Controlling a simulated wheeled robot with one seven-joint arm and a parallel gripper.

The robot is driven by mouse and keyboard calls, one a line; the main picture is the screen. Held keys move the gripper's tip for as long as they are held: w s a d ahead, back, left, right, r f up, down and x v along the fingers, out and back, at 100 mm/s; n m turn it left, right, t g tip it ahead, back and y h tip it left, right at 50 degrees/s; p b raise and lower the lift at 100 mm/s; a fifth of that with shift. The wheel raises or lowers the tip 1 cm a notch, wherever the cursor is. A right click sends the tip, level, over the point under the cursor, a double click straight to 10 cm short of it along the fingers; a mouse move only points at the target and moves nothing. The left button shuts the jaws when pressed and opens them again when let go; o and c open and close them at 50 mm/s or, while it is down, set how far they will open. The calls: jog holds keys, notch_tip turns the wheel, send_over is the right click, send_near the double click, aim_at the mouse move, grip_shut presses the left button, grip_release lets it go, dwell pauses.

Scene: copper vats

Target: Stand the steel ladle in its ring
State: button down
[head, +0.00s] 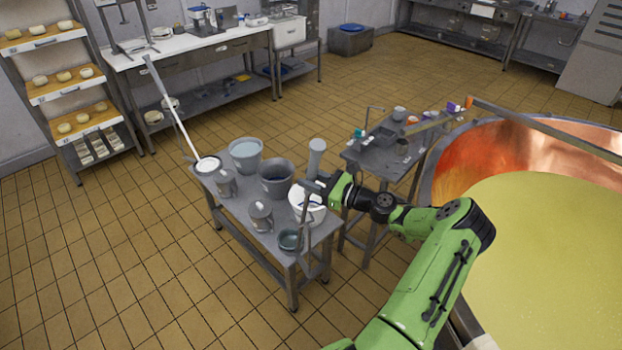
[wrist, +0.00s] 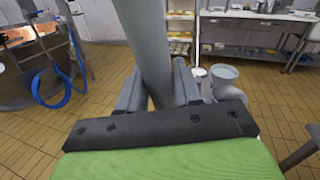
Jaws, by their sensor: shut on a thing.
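My gripper (head: 318,187) is over the right end of the small steel table, shut on a thick grey upright handle (head: 316,158), which I take to be the steel ladle's. The handle also shows in the wrist view (wrist: 147,45), rising between the jaws and leaning slightly. Its lower end is hidden by my gripper, and I cannot see a ladle bowl clearly. A thin bent grey rod (head: 307,238) rises at the table's near right corner, beside a small dark bowl (head: 290,240). I cannot make out the ring for certain.
The steel table (head: 237,208) holds a pale bucket (head: 246,154), a dark bucket (head: 276,178), a white bucket (head: 305,210), grey jugs and a long-handled white tool (head: 178,118). A second small table (head: 385,158) and the copper vat (head: 460,163) stand to the right. The tiled floor at left is clear.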

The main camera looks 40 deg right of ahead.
jog(key=c, duration=0.7)
grip_release()
jog(key=shift+s, duration=0.1)
jog(key=b+v, duration=0.1)
jog(key=v, duration=1.4)
jog(key=shift+s+d, duration=0.15)
jog(key=shift+s, duration=0.1)
